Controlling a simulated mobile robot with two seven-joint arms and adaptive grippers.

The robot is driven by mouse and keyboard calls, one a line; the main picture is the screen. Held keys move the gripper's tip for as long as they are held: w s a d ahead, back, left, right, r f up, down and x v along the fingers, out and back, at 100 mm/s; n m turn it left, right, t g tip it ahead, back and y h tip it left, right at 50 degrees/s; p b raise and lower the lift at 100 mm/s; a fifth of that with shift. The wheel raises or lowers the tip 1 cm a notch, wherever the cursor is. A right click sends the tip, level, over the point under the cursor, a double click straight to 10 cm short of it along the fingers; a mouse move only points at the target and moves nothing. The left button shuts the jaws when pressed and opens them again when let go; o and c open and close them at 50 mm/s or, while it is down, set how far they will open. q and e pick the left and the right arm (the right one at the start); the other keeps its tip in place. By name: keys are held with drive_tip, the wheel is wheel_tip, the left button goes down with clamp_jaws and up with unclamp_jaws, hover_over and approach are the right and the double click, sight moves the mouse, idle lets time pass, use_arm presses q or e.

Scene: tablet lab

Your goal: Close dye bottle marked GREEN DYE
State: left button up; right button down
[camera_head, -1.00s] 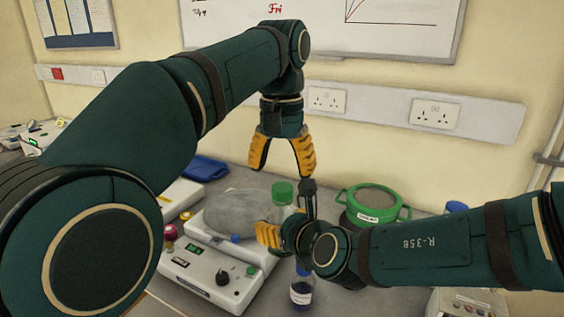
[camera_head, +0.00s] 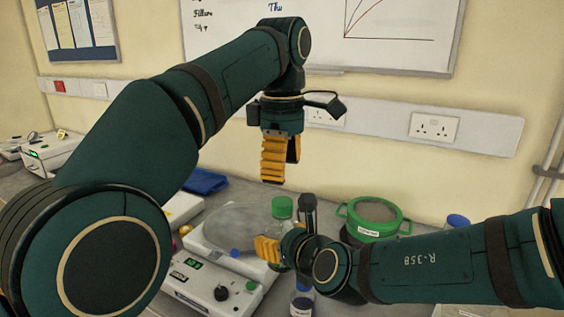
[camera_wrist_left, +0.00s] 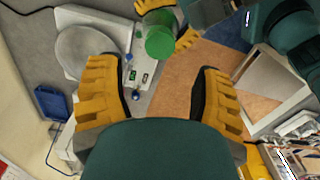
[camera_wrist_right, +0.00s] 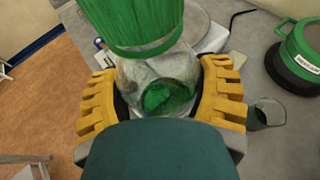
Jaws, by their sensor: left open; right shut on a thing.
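A clear bottle with green contents (camera_wrist_right: 162,92) is held in my right gripper (camera_wrist_right: 160,88). Its ribbed green cap (camera_wrist_right: 135,25) sits over the mouth; I cannot tell if it is tight. In the head view the cap (camera_head: 281,208) stands upright above my right gripper's yellow fingers (camera_head: 272,248). No label text on the bottle is readable. My left gripper (camera_head: 279,172) is open and empty, pointing down above the cap and apart from it. In the left wrist view the cap (camera_wrist_left: 160,43) lies ahead of the open fingers, toward the top of the picture.
Under the held bottle is a white bench device (camera_head: 190,288) with a knob and green display. A green-rimmed round container (camera_head: 372,222) stands to the right, and a blue tray (camera_head: 205,181) lies behind.

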sight(282, 201)
use_arm(q)
drive_tip(key=shift+r+n, duration=0.2)
drive_tip(key=shift+n, duration=1.2)
drive_tip(key=shift+f, duration=4)
drive_tip(key=shift+o, duration=0.2)
clamp_jaws()
